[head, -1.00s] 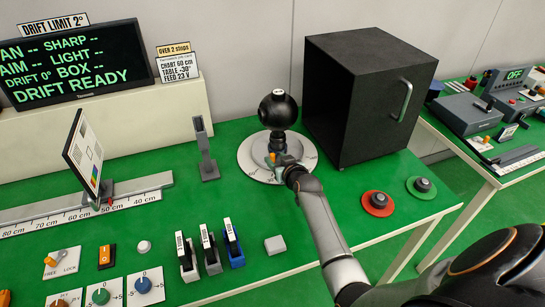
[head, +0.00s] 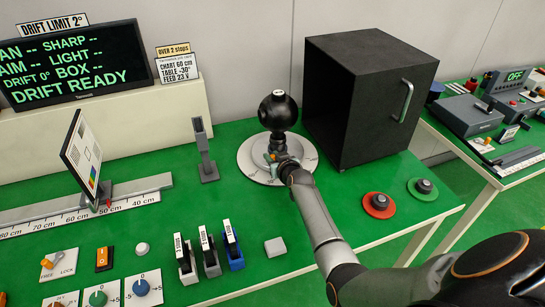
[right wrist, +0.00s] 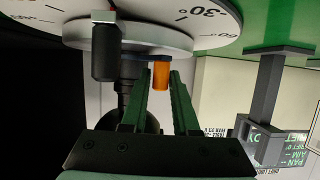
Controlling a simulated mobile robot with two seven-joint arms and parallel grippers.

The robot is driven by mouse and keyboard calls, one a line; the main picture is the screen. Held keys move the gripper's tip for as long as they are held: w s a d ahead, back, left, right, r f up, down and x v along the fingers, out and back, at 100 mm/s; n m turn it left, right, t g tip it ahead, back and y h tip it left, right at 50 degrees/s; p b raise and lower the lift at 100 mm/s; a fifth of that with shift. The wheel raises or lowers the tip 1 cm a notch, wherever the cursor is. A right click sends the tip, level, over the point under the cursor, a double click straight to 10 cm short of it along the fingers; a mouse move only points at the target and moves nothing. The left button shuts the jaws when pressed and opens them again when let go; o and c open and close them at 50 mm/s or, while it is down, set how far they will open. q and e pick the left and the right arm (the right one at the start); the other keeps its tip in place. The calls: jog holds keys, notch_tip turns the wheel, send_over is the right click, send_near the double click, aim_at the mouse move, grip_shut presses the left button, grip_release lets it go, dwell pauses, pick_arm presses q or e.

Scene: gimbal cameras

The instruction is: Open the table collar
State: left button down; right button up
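The round grey turntable (head: 250,163) stands on the green table and carries a black ball-shaped head (head: 278,110). In the right wrist view its scale plate (right wrist: 222,12) shows a -30° mark, and an orange-tipped lever (right wrist: 161,75) sticks out at its collar (right wrist: 140,34). My right gripper (head: 271,158) is at the front of the turntable. In the right wrist view the fingers of my right gripper (right wrist: 162,82) stand apart, one on each side of the orange tip, with small gaps showing. The lever is mostly hidden in the head view. My left gripper is not in view.
A black box (head: 345,100) with a handle stands right of the turntable. A grey post (head: 205,150) stands to its left, with a chart (head: 82,152) on a rail beyond. Red (head: 379,204) and green (head: 423,188) buttons lie at the right. Several slotted holders (head: 210,255) stand in front.

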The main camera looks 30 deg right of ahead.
grip_shut()
dwell(1.0)
